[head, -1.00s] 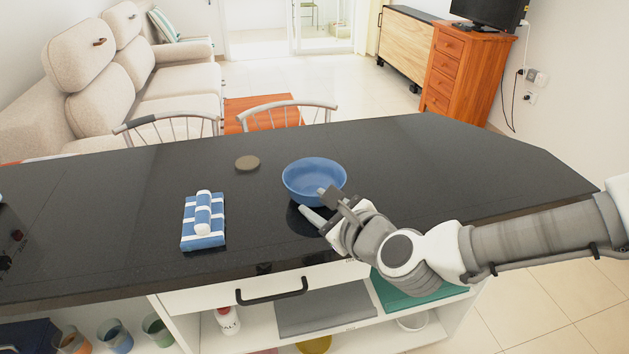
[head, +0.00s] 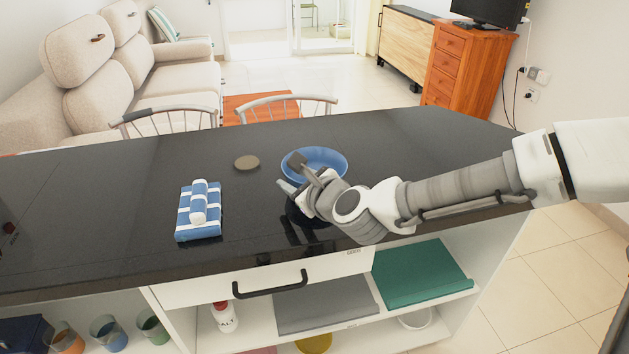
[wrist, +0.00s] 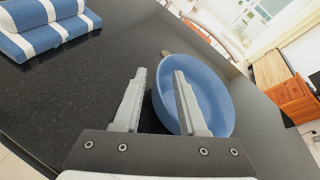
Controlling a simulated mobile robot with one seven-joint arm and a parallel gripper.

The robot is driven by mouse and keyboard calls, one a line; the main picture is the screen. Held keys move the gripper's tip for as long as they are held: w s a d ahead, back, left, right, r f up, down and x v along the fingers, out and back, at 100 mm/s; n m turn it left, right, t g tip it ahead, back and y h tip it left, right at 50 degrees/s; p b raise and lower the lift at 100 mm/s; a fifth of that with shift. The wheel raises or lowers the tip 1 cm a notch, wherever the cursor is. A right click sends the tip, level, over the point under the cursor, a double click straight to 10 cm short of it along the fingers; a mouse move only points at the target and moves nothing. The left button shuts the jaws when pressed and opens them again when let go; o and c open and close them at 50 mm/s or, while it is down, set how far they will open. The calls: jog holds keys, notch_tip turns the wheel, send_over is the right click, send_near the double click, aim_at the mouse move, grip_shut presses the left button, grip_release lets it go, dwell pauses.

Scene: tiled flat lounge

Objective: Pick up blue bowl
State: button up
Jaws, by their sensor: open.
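The blue bowl (head: 324,158) stands upright on the black counter, partly hidden behind my arm in the head view. My gripper (head: 289,172) is open at the bowl's near left side. In the wrist view the bowl (wrist: 207,88) lies ahead and to the right. The right finger of my gripper (wrist: 158,100) overlaps the bowl's near rim in the picture, and the left finger is outside the bowl, over the counter. I cannot tell whether either finger touches the bowl. Nothing is held between the fingers.
A blue-and-white striped folded towel with a roll on it (head: 199,212) lies left of the bowl. A small brown disc (head: 247,162) lies between them, farther back. The black counter (head: 95,200) is mostly clear. Two chairs stand behind its far edge.

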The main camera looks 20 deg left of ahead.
jog(key=shift+x, duration=0.8)
grip_shut()
dwell(0.9)
